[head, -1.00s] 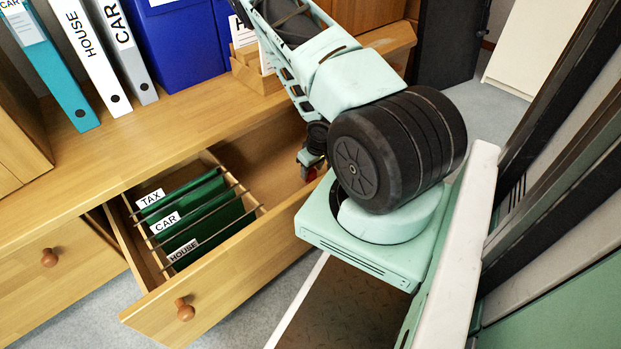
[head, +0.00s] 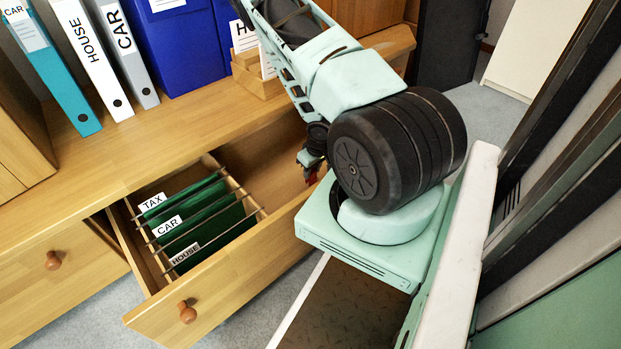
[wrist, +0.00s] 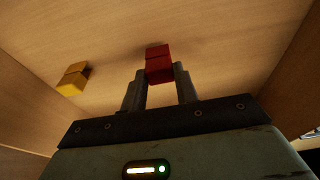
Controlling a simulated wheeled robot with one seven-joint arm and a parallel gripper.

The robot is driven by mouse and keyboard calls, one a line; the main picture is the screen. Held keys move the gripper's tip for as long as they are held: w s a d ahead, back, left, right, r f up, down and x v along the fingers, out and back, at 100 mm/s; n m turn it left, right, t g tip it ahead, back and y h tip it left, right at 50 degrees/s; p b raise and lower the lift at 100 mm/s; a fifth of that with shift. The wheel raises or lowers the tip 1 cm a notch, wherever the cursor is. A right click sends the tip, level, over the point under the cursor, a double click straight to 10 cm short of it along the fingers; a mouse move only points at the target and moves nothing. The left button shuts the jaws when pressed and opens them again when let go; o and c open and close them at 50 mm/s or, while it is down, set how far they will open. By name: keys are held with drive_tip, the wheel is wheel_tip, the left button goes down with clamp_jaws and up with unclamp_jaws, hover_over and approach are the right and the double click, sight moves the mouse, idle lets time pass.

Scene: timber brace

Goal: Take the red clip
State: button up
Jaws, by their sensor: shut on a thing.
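The red clip (wrist: 158,62) is a small red block between the two fingertips of my gripper (wrist: 160,80) in the wrist view. My gripper is shut on it, inside the open drawer (head: 215,297). Whether the clip touches the drawer floor is not clear. In the head view only a small bit of red (head: 312,174) shows by my gripper, mostly hidden behind my own arm.
A yellow clip (wrist: 73,79) lies on the drawer floor to the left in the wrist view. Green hanging files (head: 195,222) labelled TAX, CAR and HOUSE fill the drawer's left part. Drawer walls stand on both sides of my gripper. Binders (head: 85,60) stand on the cabinet top.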

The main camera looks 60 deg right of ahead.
drive_tip(key=shift+r+p, duration=0.8)
drive_tip(key=shift+r, duration=0.15)
wheel_tip(320, 180, up, 8)
drive_tip(key=p, duration=0.8)
idle(0.5)
drive_tip(key=shift+w, duration=0.1)
